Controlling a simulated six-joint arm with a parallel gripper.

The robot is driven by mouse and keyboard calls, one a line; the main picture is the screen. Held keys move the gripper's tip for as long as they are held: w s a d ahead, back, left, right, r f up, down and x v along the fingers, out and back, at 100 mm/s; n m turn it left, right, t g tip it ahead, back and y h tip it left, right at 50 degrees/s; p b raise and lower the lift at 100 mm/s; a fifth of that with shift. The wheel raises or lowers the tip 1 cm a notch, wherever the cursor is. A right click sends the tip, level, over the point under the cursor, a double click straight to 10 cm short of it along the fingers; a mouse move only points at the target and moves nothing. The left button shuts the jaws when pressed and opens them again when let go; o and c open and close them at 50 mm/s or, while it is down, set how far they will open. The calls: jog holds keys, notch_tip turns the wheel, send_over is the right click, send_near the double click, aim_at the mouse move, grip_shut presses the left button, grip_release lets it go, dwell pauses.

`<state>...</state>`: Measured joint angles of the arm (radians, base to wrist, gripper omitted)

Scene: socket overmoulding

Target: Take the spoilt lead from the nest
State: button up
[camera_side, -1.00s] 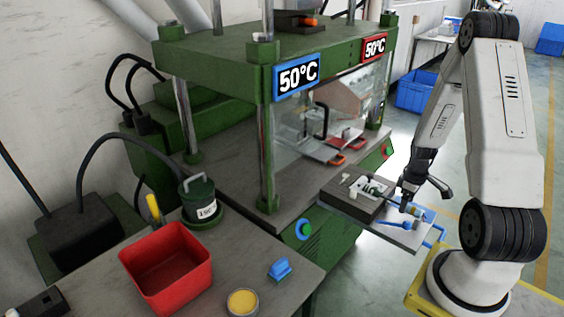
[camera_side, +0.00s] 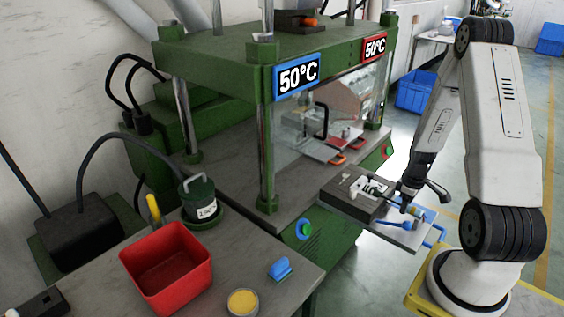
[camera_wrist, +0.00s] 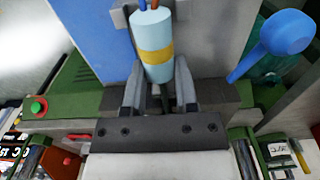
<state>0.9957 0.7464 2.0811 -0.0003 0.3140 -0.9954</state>
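My gripper (camera_wrist: 160,88) has two grey fingers standing apart in the wrist view. A light-blue cylinder with a yellow band (camera_wrist: 152,45) lies at the fingertips, with orange and blue wires at its far end. I cannot tell whether the fingers press on it. In the side view my gripper (camera_side: 403,205) is low over the pale plate (camera_side: 412,238), beside the dark nest block (camera_side: 352,198) with white parts on top. The fingertips are too small to read in the side view.
The green press (camera_side: 230,55) stands left of the nest, with a clear guard at its opening. A red bin (camera_side: 166,268), a blue piece (camera_side: 279,268) and a yellow-topped pot (camera_side: 242,302) stand on the front bench. A blue crate (camera_side: 416,92) is on the floor behind.

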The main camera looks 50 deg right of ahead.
grip_shut()
jog(key=shift+r, duration=5)
